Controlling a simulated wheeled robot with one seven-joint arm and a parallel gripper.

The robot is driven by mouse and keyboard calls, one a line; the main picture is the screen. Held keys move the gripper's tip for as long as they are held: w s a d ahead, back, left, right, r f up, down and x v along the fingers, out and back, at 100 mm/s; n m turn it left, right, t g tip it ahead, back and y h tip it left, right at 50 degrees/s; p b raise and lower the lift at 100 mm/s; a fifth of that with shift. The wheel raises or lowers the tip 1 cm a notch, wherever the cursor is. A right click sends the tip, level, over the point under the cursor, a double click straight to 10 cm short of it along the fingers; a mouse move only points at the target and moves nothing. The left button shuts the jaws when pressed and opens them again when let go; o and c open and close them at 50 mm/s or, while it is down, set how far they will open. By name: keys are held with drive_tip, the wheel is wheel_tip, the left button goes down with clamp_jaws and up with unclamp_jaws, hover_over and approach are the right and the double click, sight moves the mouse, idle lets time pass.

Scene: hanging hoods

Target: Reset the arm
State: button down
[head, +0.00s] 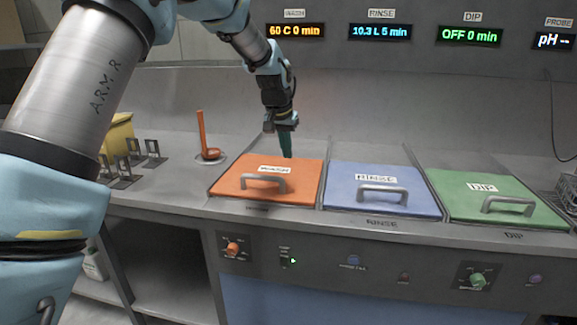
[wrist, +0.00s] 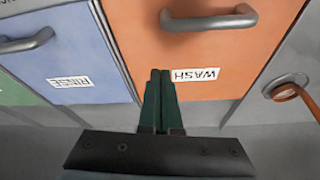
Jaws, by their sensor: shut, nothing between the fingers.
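My gripper (head: 287,155) hangs at the back edge of the orange WASH lid (head: 305,179), with its dark green fingers pointing down. In the wrist view the fingers of my gripper (wrist: 160,75) are together and empty, seen over the WASH lid (wrist: 200,78) beside its label. I cannot tell whether the fingertips touch the lid. My arm reaches in from the upper left of the head view.
The blue RINSE lid (head: 350,177) and green DIP lid (head: 455,187) lie right of WASH, both shut with grey handles. An orange ladle (head: 203,135) stands left. Several metal racks (head: 125,165) and a yellow container (head: 117,133) are farther left. Displays hang above.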

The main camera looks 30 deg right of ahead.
drive_tip(key=a+n+y, duration=0.2)
drive_tip(key=a+n, duration=0.3)
drive_tip(key=a, duration=2.4)
drive_tip(key=s+a+f+n, duration=0.2)
drive_tip(key=s+a, duration=0.4)
drive_tip(key=a, duration=0.3)
drive_tip(key=s+a+f+n+y, duration=0.1)
drive_tip(key=s+a+f+n, duration=0.1)
drive_tip(key=s+a, duration=0.5)
drive_tip(key=shift+a+f+n+g, duration=0.3)
drive_tip(key=shift+a+g, duration=0.1)
drive_tip(key=shift+a, duration=0.7)
